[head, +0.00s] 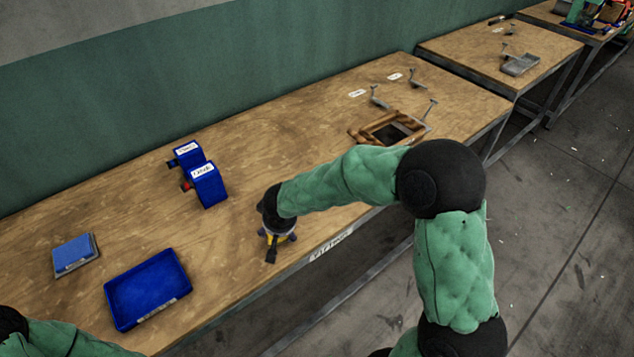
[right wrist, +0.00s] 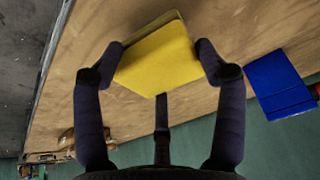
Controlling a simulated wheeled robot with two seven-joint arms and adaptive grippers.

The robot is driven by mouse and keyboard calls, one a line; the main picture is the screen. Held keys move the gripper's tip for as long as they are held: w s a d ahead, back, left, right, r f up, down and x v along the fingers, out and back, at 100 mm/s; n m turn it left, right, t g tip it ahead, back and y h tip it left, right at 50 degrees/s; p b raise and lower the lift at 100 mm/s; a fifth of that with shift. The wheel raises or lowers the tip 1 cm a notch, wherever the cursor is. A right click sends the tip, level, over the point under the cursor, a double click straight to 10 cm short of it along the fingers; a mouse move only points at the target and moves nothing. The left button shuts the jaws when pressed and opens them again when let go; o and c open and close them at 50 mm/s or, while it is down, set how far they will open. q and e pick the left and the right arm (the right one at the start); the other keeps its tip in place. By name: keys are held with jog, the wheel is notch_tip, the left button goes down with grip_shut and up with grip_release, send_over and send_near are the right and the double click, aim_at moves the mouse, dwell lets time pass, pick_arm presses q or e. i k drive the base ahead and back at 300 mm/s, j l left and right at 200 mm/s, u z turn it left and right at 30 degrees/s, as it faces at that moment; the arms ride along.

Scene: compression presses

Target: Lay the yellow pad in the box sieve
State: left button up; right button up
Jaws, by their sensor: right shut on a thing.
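My right gripper (head: 275,240) is over the front edge of the near bench, mostly hidden behind my wrist in the head view. In the right wrist view its fingers (right wrist: 162,75) are shut on the yellow pad (right wrist: 160,58), a flat square block gripped at its sides. The box sieve (head: 368,138), a wooden frame with a dark opening, sits on the same bench to the right, partly behind my right arm. My left gripper is out of view; only part of that arm shows at bottom left.
Two labelled blue boxes (head: 209,190) stand left of the right gripper. A blue tray (head: 112,304) and a small blue-grey block (head: 75,255) lie at the left. Metal tools (head: 378,98) lie behind the sieve. The bench between boxes and sieve is mostly clear.

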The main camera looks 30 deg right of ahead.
aim_at(391, 137)
jog(key=l+u, duration=0.35)
jog(key=k+l+u, duration=0.1)
jog(key=u, duration=0.3)
jog(key=k+l+u, duration=0.1)
jog(key=l, duration=0.35)
jog(key=k+l+u, duration=0.1)
jog(key=l, duration=0.3)
jog(key=k+l+u, duration=0.1)
jog(key=k+l, duration=0.2)
jog(key=k+l+u, duration=0.1)
jog(key=l, duration=0.4)
jog(key=k+l+u, duration=0.1)
jog(key=k+l, duration=0.3)
jog(key=l, duration=0.25)
jog(key=k+l, duration=0.1)
jog(key=l, duration=0.25)
jog(key=k+l, duration=0.15)
jog(key=l, duration=0.2)
jog(key=k+l, duration=0.1)
jog(key=l, duration=0.25)
jog(key=i, duration=0.15)
